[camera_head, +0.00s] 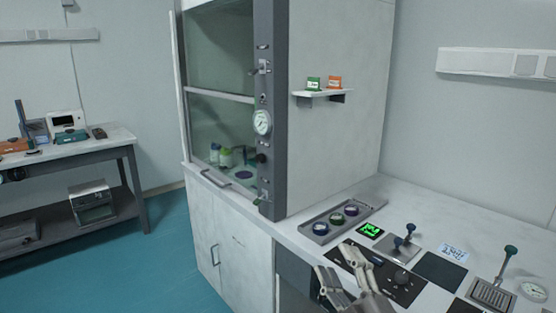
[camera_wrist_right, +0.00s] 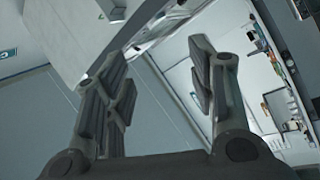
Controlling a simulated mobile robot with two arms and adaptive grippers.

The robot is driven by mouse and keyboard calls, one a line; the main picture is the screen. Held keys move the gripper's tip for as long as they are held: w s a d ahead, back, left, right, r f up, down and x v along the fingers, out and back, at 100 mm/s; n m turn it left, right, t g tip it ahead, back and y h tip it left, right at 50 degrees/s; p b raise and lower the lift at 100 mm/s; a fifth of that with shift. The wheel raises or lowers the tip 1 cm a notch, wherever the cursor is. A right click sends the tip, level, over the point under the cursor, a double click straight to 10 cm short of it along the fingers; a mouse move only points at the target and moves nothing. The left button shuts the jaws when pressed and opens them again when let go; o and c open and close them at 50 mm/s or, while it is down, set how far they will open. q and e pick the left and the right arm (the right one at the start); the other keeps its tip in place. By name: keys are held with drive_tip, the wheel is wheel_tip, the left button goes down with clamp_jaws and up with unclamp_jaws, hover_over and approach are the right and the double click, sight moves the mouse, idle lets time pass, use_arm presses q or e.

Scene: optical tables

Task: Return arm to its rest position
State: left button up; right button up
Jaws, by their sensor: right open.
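My right gripper (camera_head: 340,277) shows at the bottom of the head view, above the front of the white bench. In the right wrist view my right gripper (camera_wrist_right: 160,75) has its two fingers spread wide with nothing between them. Behind the fingers the wrist view shows tilted walls and pale furniture. My left gripper shows in neither view.
A grey tray (camera_head: 367,210) with several round jars lies on the white bench (camera_head: 420,200). A black panel with knobs (camera_head: 405,279), a dark mat (camera_head: 440,268) and a blue-knobbed device (camera_head: 398,252) stand near my gripper. A fume hood (camera_head: 335,150) rises behind.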

drive_tip(key=s+d+f+m+g+h, duration=0.3)
drive_tip(key=s+d+f+m+g, duration=0.15)
drive_tip(key=f, duration=0.55)
drive_tip(key=s+d+f+m+g+h, duration=0.4)
drive_tip(key=s+f+m, duration=0.15)
drive_tip(key=f, duration=0.45)
drive_tip(key=s+f+m+g+y, duration=0.15)
drive_tip(key=s+f+g, duration=0.3)
drive_tip(key=s, duration=0.45)
drive_tip(key=s+f+m+g+h, duration=0.1)
drive_tip(key=s+f+m+g, duration=0.15)
drive_tip(key=s+f, duration=0.45)
drive_tip(key=s+f+n+g+p, duration=0.1)
drive_tip(key=s+f+g, duration=0.15)
drive_tip(key=f, duration=2.05)
drive_tip(key=s+d+f+g+p, duration=0.1)
drive_tip(key=s+d+f, duration=0.2)
drive_tip(key=s+f, duration=1.2)
drive_tip(key=s, duration=0.2)
drive_tip(key=shift+s+f, duration=0.15)
drive_tip(key=shift+s, duration=0.25)
